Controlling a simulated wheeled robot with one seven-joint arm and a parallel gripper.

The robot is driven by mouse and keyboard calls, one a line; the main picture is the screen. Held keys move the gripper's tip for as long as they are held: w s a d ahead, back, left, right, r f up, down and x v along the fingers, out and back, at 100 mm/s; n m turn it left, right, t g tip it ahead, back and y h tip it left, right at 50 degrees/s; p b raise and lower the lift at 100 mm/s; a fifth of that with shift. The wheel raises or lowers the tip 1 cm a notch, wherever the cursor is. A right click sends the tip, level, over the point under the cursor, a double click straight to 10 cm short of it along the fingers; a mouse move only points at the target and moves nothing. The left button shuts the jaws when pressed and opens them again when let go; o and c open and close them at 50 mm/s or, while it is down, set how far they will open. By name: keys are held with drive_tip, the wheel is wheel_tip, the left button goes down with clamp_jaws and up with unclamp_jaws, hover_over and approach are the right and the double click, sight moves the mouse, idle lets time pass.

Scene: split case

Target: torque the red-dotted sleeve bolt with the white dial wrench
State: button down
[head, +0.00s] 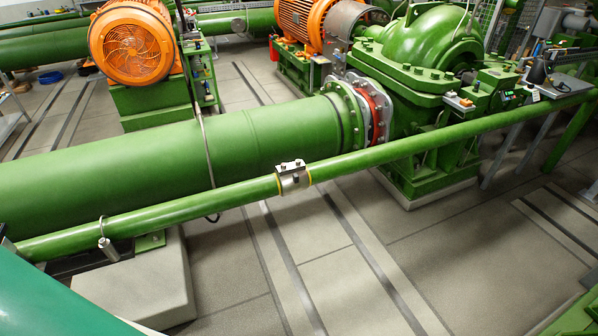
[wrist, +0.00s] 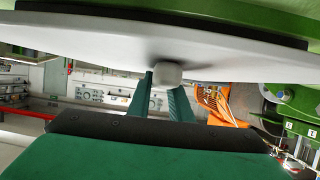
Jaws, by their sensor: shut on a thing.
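My gripper (wrist: 164,92) shows in the wrist view as two teal fingers. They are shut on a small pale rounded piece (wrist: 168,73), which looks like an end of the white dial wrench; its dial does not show. A broad white surface (wrist: 90,50) lies just above it, very close to the camera; I cannot tell whether they touch. In the head view a silver sleeve (head: 293,180) with yellow edges wraps the thin green pipe. Small bolts stand on its top; no red dot can be made out. The gripper is not visible in the head view.
The thin green pipe (head: 400,148) crosses in front of a thick green pipe (head: 180,150). A grey cylinder (head: 109,248) hangs below the thin pipe at left, above a pale block (head: 150,285). A green pump (head: 430,45) stands at the back. The floor (head: 330,250) before the sleeve is clear.

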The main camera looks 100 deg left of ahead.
drive_tip(key=shift+r, duration=0.1)
drive_tip(key=shift+r, duration=2.95)
